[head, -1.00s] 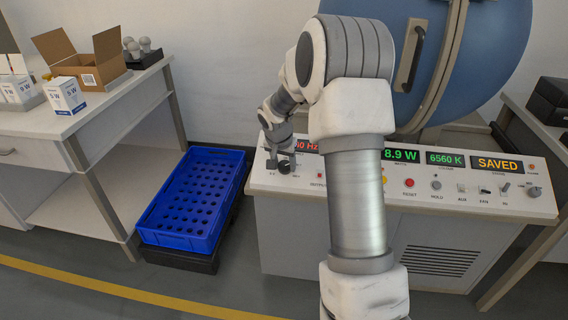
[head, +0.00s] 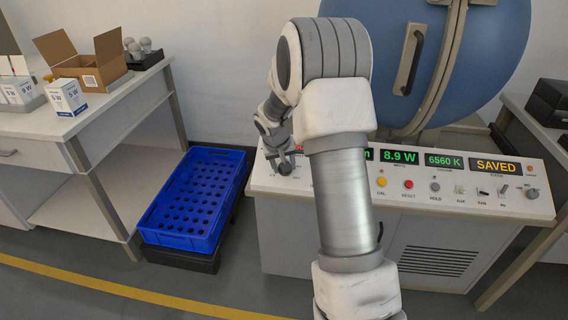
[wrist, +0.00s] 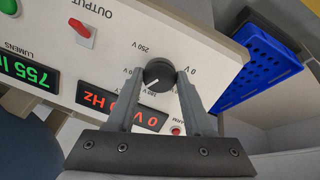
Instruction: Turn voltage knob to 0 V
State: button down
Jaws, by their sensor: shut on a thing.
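The voltage knob (wrist: 158,71) is a dark round dial with a white pointer line on the white control panel. In the wrist view the panel is turned; the pointer aims down-left. A "0 V" label (wrist: 192,70) lies right of the knob and a "250 V" label (wrist: 141,49) lies up-left of it. My gripper (wrist: 162,76) is shut on the knob, one grey finger on each side. In the head view my gripper (head: 281,160) is at the panel's left end, over the knob (head: 285,168). A red voltage and frequency display (wrist: 124,110) is partly hidden by a finger.
A red output switch (wrist: 81,32) and a green lumens display (wrist: 28,76) are close by. Yellow and red buttons (head: 408,185) sit further right, beyond my arm.

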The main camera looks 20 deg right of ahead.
jog(key=n+p, duration=0.1)
jog(key=n, duration=0.4)
jog(key=shift+r+n, duration=0.1)
jog(key=shift+n, duration=0.2)
jog(key=n+p, duration=0.1)
jog(key=n, duration=0.3)
jog(key=shift+h, duration=0.3)
jog(key=n+p, duration=0.1)
jog(key=n, duration=0.4)
jog(key=shift+s+t, duration=0.1)
jog(key=shift+t, duration=0.3)
jog(key=n+p, duration=0.1)
jog(key=n, duration=0.3)
jog(key=shift+n, duration=0.4)
jog(key=n+p, duration=0.1)
jog(key=n, duration=0.4)
jog(key=shift+s+t+p, duration=0.1)
jog(key=shift+t+p, duration=0.3)
jog(key=n+p, duration=0.1)
jog(key=n, duration=0.5)
